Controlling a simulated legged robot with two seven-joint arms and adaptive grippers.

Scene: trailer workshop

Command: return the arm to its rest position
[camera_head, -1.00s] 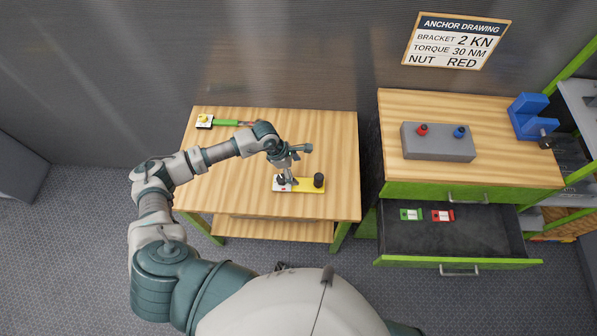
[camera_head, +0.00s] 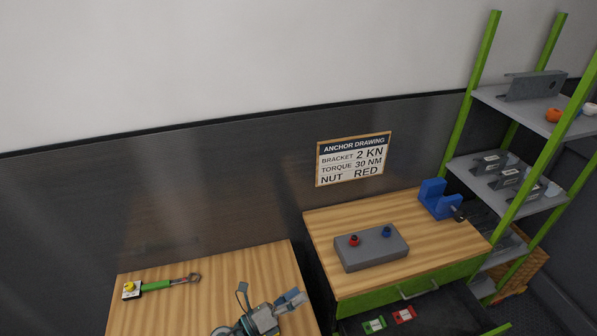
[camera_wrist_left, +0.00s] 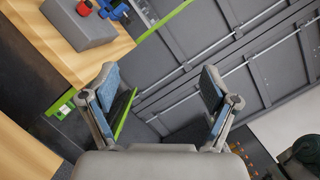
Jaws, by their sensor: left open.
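My left gripper (camera_head: 266,303) shows at the bottom edge of the head view, above the left wooden table (camera_head: 215,275). Its two fingers stand apart. In the left wrist view the fingers (camera_wrist_left: 165,92) are spread wide with nothing between them, and the drawer cabinet and a grey panelled wall lie beyond. Most of my left arm is below the head view's edge. My right gripper is not in view.
A green-handled wrench (camera_head: 170,284) lies on the left table. The right cabinet carries a grey block (camera_head: 371,249) with red and blue nuts and a blue vise (camera_head: 437,199). Its drawer holds green (camera_head: 374,323) and red (camera_head: 403,315) items. A shelf rack (camera_head: 510,170) stands at the right.

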